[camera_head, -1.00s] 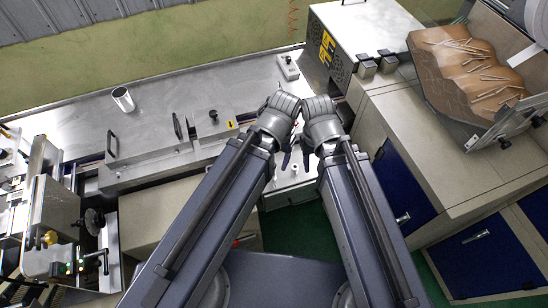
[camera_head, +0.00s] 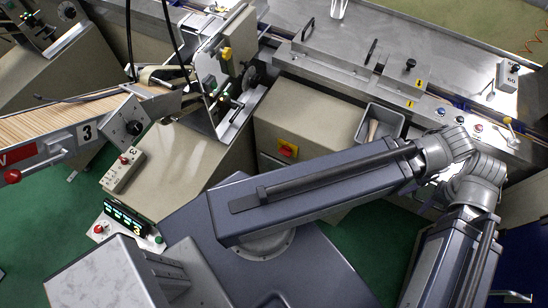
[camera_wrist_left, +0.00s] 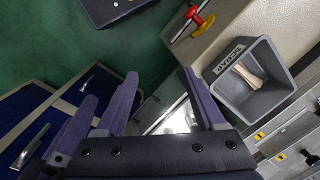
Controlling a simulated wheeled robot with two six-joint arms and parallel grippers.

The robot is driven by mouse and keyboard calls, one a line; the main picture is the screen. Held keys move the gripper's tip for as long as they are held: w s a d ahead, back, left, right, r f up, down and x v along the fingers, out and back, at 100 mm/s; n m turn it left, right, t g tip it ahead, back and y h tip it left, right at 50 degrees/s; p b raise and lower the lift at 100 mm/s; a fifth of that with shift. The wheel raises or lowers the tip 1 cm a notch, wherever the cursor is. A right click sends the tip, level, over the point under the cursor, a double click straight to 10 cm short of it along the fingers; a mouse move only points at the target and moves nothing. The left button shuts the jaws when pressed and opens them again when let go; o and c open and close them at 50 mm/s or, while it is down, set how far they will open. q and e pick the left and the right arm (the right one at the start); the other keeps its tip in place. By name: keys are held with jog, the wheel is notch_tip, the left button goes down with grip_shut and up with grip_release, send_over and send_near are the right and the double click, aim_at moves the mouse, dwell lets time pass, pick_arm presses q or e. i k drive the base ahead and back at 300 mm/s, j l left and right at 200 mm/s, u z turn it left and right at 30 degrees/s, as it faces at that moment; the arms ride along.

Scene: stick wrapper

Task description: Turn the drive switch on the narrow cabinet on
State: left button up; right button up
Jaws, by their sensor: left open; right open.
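A red drive switch on a yellow plate (camera_head: 287,151) is on the front of the narrow beige cabinet (camera_head: 300,120); its setting is too small to tell. The red and yellow switch (camera_wrist_left: 200,20) also shows at the top of the left wrist view, side-on. My left gripper (camera_wrist_left: 160,76) is open and empty in that view, its purple fingers apart from the switch. In the head view my left arm reaches to the right past the cabinet.
A grey bin (camera_head: 372,122) with a pale wooden-looking item hangs at the cabinet's right side. The steel machine bed (camera_head: 440,60) runs behind. A stick conveyor (camera_head: 60,118) and a small control box (camera_head: 122,170) stand at left. Green floor (camera_head: 365,225) is open below the cabinet.

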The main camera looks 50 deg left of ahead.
aim_at(285, 151)
jog(key=i+u, duration=0.2)
jog(key=u, duration=1.65)
